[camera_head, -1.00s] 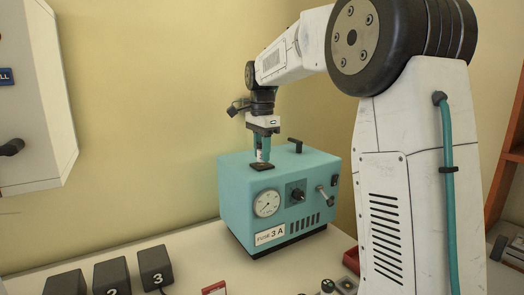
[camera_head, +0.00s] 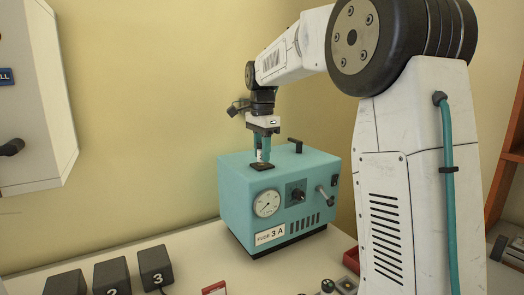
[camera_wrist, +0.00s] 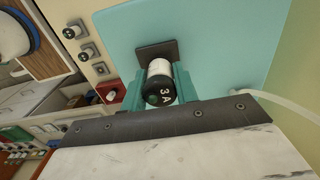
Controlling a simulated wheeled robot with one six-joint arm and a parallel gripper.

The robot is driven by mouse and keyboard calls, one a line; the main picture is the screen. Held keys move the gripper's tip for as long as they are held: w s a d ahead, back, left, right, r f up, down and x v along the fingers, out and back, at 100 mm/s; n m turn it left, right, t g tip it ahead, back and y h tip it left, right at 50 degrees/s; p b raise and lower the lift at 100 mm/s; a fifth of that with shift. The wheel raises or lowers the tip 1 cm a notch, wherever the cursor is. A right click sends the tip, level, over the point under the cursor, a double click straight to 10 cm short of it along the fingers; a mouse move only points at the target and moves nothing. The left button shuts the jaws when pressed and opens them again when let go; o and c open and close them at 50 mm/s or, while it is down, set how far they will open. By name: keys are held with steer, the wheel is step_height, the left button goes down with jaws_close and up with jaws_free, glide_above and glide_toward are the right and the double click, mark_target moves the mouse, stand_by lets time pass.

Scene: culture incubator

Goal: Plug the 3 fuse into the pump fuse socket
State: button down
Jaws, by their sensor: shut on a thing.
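The fuse (camera_wrist: 160,82) is a short white cylinder with a dark end cap marked 3 A. My gripper (camera_head: 262,155) is shut on it, with a teal finger on each side in the wrist view. The fuse stands upright at the dark square pump fuse socket (camera_head: 262,167) on top of the teal pump box (camera_head: 235,190). The socket (camera_wrist: 150,50) also shows behind the fuse in the wrist view. The fuse's lower end is hidden, so I cannot tell how deep it sits. The pump's front label (camera_head: 270,236) reads FUSE 3 A.
A black handle (camera_head: 296,145) stands on the pump's top at the back right. Numbered dark blocks (camera_head: 155,265) sit on the bench at the lower left. In the wrist view other fuses (camera_wrist: 72,32) stand in a pale holder. A red tray (camera_wrist: 111,92) lies near it.

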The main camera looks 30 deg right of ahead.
steer(key=shift+f, duration=0.5)
steer(key=c, duration=1)
jaws_free()
step_height(320, 180, up, 7)
steer(key=shift+r, duration=0.4)
